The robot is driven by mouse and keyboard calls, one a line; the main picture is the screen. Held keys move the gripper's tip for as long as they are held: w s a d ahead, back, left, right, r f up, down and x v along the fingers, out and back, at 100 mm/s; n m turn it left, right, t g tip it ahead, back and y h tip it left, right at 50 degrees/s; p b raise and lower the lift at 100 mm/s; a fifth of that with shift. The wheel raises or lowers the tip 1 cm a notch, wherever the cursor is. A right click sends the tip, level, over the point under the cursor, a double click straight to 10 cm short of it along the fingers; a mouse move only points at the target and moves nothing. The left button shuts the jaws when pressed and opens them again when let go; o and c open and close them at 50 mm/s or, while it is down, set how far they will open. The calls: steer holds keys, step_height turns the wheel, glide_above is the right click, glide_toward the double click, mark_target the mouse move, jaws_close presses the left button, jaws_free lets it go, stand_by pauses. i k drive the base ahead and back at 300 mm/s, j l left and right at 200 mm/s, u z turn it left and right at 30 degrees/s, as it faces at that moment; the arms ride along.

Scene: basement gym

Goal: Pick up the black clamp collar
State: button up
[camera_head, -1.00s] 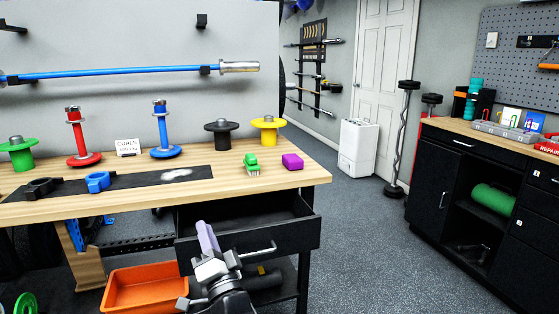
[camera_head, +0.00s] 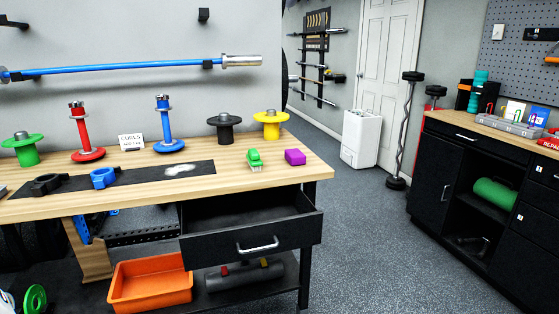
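The black clamp collar (camera_head: 49,183) lies on the left part of the black mat (camera_head: 140,180) on the wooden workbench (camera_head: 230,179). A blue clamp collar (camera_head: 103,178) lies just to its right on the same mat. My gripper is out of the picture, so its distance from the collar and its state do not show.
A drawer (camera_head: 250,242) juts open below. An orange bin (camera_head: 150,284) sits underneath. Floor at right is clear.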

mark_target(44, 183)
steer(key=u, duration=1.25)
